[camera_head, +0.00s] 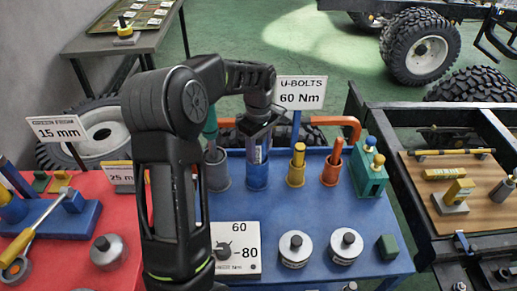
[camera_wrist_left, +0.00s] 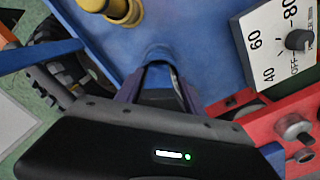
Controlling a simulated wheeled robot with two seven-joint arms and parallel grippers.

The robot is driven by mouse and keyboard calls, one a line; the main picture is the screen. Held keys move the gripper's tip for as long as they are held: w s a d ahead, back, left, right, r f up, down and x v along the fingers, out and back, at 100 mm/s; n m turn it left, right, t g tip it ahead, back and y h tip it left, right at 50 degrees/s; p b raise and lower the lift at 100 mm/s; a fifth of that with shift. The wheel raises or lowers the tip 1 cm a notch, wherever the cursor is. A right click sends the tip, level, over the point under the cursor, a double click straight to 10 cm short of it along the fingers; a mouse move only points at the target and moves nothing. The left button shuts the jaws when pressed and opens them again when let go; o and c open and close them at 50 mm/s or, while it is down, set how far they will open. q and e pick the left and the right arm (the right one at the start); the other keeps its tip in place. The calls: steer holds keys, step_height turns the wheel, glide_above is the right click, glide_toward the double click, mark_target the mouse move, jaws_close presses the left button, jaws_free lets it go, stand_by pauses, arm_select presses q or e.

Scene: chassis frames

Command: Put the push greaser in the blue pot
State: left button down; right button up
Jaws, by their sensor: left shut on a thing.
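The blue pot (camera_head: 257,178) stands on the blue table among a row of coloured pots. My left gripper (camera_head: 262,128) is directly above it, pointing down. The gripper is shut on what appears to be the push greaser (camera_head: 264,145), a narrow dark-blue piece whose lower part runs into the pot's mouth. In the left wrist view my left gripper (camera_wrist_left: 160,85) is at the pot, with its jaws around the dark piece. The jaws hide most of the greaser, and how deep it sits cannot be told. My right gripper is not in view.
A grey pot (camera_head: 216,172) stands left of the blue pot; a yellow pot (camera_head: 296,174) and an orange pot (camera_head: 331,171) stand to the right, close by. A dial box (camera_head: 236,250) and round grey tins (camera_head: 295,250) lie in front. A U-bolts sign (camera_head: 300,92) rises behind.

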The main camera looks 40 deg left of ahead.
arm_select(q)
steer(key=shift+f, duration=0.15)
steer(key=c, duration=0.7)
jaws_free()
step_height(320, 180, up, 12)
steer(key=shift+r+b, duration=0.2)
steer(key=shift+b, duration=0.15)
